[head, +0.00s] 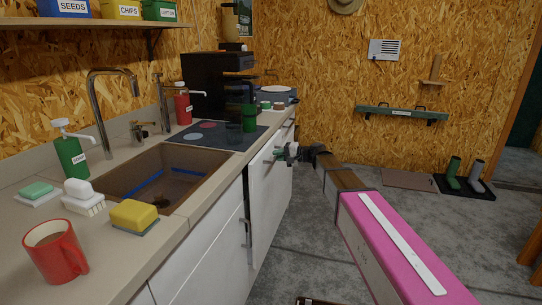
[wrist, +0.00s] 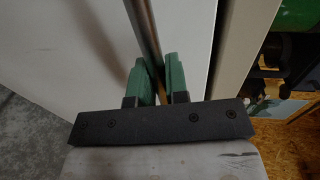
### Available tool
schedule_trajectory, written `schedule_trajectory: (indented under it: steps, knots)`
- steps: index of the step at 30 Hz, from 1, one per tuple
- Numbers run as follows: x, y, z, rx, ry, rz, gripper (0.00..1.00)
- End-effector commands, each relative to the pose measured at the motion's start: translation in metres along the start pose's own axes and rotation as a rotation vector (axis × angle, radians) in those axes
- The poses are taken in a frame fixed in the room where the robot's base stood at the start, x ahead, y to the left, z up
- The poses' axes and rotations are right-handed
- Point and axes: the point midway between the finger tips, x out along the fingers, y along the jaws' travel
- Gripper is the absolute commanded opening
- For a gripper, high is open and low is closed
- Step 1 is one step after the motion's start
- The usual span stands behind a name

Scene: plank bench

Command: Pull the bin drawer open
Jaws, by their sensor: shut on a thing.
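The bin drawer has a tall white front (head: 266,200) under the worktop, right of the sink in the head view. Its white face (wrist: 95,40) fills much of the wrist view. My gripper (head: 279,154) is at the upper part of this front. In the wrist view its green fingers (wrist: 158,80) are closed on either side of a slim metal bar handle (wrist: 144,30). A dark gap shows beside the front, but I cannot tell how far the drawer stands out. The drawer's inside is hidden.
The worktop (head: 180,222) holds a sink (head: 150,180), a red mug (head: 55,250), a yellow sponge (head: 134,216), soap bottles and a black coffee machine (head: 215,85). Grey floor (head: 300,250) beside the cabinets is mostly clear. Boots (head: 453,170) stand by the far wall.

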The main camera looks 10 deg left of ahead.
Motion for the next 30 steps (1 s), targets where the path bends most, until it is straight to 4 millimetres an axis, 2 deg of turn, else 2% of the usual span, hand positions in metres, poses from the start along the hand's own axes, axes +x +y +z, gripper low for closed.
schedule_trajectory:
  steps: [1,21,30]
  knots:
    - [-0.014,0.003,0.001,0.001,0.003,0.001,0.00]
    - [-0.196,0.039,0.001,0.001,0.004,0.002,0.00]
    - [-0.260,0.052,0.000,0.001,0.003,0.002,0.00]
